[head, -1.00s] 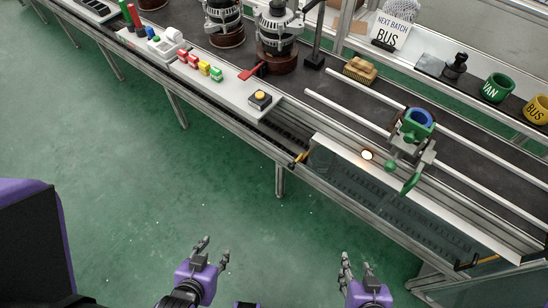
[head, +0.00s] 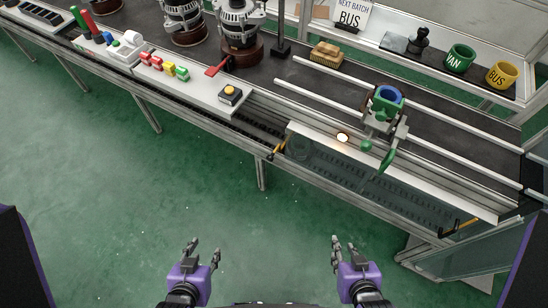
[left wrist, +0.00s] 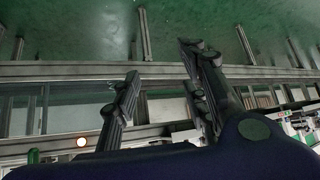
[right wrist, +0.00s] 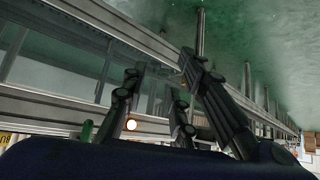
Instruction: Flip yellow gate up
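A small yellow piece (head: 169,70) sits in a row of red, yellow and green pieces on the white panel (head: 205,92) at the bench's front edge, upper left in the head view. It looks like the yellow gate, but is too small to tell whether it is up or down. My left gripper (head: 202,247) is open and empty, low over the floor in front of the bench. It also shows in the left wrist view (left wrist: 160,75). My right gripper (head: 350,248) is open and empty to its right, also far from the panel. It shows in the right wrist view (right wrist: 168,80).
A green and blue fixture (head: 385,105) sits by the rails. A clear guard (head: 370,180) hangs along the bench front. The green floor (head: 130,210) before the bench is free.

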